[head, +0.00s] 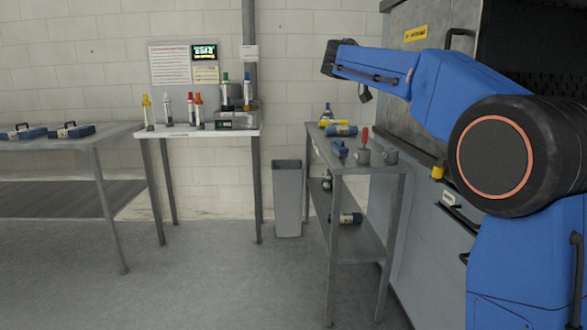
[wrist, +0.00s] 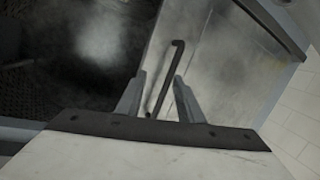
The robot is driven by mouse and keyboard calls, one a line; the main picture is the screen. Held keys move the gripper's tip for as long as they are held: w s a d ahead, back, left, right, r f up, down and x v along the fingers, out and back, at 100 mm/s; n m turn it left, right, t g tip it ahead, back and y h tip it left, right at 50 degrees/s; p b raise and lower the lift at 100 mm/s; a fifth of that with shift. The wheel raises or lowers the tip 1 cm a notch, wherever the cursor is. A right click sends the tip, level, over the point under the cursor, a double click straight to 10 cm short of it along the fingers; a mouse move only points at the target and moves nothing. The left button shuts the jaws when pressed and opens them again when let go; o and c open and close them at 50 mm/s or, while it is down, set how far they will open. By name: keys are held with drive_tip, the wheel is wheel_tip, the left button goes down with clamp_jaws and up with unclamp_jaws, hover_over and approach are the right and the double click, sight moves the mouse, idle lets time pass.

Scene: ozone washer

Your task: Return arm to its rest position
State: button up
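My blue arm reaches from the right of the head view up and left, in front of the grey washer (head: 424,200). My gripper (wrist: 159,78) shows in the wrist view with its two grey fingers apart and nothing clamped between them. A dark bar handle (wrist: 166,76) on a grey metal panel (wrist: 215,70) appears between and beyond the fingertips. I cannot tell how far it is from them. In the head view a dark handle (head: 459,36) shows at the washer's top, and my gripper's fingers cannot be made out.
The washer's dark opening (head: 535,50) is at the upper right. A metal cart (head: 350,165) with bottles and fittings stands beside the washer. A grey bin (head: 288,200), a small table (head: 200,133) with bottles and a scale, and a bench (head: 65,148) stand further left. The floor at left front is clear.

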drive_tip(key=s+d+f+n+y, duration=0.1)
drive_tip(key=s+f+n+y, duration=0.7)
drive_tip(key=s+f, duration=1.5)
drive_tip(key=s+a+f+n+y, duration=0.2)
drive_tip(key=s+a+f+y, duration=0.1)
drive_tip(key=s+f, duration=0.8)
drive_tip(key=s+a+f+n+y, duration=0.2)
drive_tip(key=s+a+f+y, duration=0.2)
drive_tip(key=s+f, duration=0.7)
drive_tip(key=shift+s+a+f, duration=0.3)
drive_tip(key=shift+s+a, duration=0.4)
drive_tip(key=shift+a, duration=0.45)
